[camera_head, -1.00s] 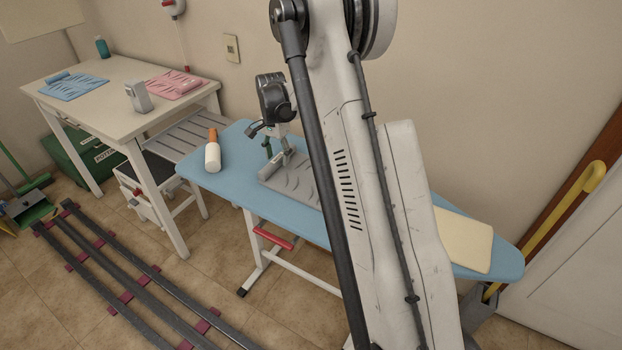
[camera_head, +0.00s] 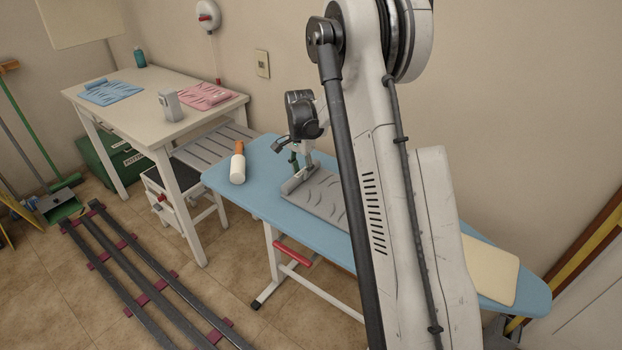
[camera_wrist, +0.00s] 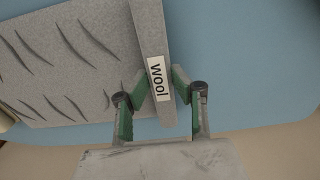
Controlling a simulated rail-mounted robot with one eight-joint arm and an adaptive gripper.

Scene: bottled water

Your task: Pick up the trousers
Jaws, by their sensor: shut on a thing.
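The grey trousers (camera_head: 330,192), a folded piece with dark crease marks, lie on the blue ironing board (camera_head: 263,207); my arm hides their right part. In the wrist view the trousers (camera_wrist: 70,60) have a raised strip along one edge with a white "wool" label (camera_wrist: 158,78). My gripper (camera_head: 298,175) is at the left end of the trousers, pointing down. In the wrist view my gripper (camera_wrist: 163,92) has its two green-and-grey fingers on either side of that strip, shut on it. I cannot tell whether the trousers are lifted at this end.
A white table (camera_head: 130,110) behind left holds blue (camera_head: 110,93) and pink (camera_head: 208,97) folded clothes and a grey device (camera_head: 170,104).

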